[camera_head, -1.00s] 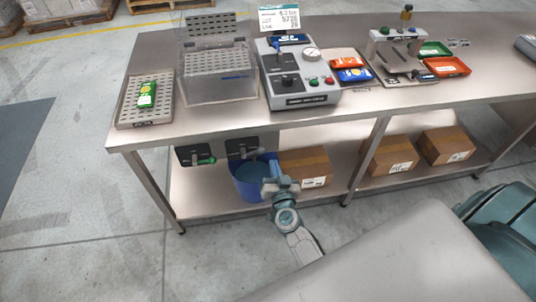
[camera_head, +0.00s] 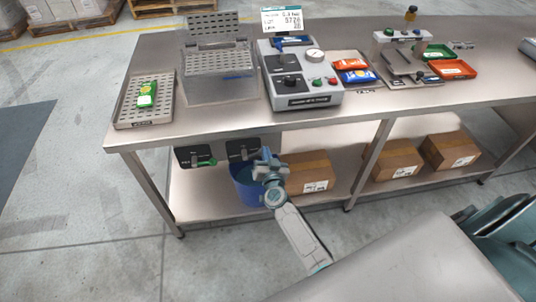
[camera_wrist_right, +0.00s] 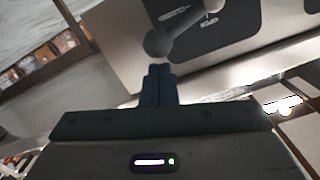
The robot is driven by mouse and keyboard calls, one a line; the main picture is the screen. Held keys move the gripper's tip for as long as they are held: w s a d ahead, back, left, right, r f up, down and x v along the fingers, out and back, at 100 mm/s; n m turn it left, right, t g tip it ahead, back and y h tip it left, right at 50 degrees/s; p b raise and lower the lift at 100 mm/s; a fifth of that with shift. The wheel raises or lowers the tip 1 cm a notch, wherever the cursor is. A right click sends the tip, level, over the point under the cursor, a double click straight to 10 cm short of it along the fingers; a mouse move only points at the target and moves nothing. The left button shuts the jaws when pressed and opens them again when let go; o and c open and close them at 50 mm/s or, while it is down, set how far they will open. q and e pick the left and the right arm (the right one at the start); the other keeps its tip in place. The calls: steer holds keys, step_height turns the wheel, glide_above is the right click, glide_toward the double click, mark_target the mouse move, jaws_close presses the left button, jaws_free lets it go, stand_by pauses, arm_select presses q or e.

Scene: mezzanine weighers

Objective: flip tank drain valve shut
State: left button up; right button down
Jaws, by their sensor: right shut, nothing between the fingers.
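The clear tank (camera_head: 218,88) with a perforated rack stands on the bench. Two dark valve plates hang under the bench's front edge: the left plate (camera_head: 190,153) has a green-tipped handle (camera_head: 204,163), and the right plate (camera_head: 238,146) is partly hidden by my right gripper (camera_head: 265,158). Their labels are too small to read. In the right wrist view, a grey lever with a round knob (camera_wrist_right: 158,42) crosses a black plate (camera_wrist_right: 225,35). My right gripper (camera_wrist_right: 159,80) is shut and empty, its fingertips close to the knob; contact is unclear. My left gripper is not in view.
A blue bucket (camera_head: 247,190) stands on the lower shelf behind my right arm, with cardboard boxes (camera_head: 312,178) to its right. The bench leg (camera_head: 367,160) is further right. A control box (camera_head: 302,92) and a tray (camera_head: 128,110) with a green packet sit on top.

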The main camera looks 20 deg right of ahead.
stand_by(0.3)
steer(key=shift+s+d+f+m+b, duration=0.1)
steer(key=shift+d+f+m+b, duration=0.15)
steer(key=shift+f+m, duration=0.35)
steer(key=shift+s+d+f+m+b, duration=0.15)
steer(key=shift+d+f+m, duration=0.1)
steer(key=shift+f+m, duration=0.3)
steer(key=shift+w, duration=0.1)
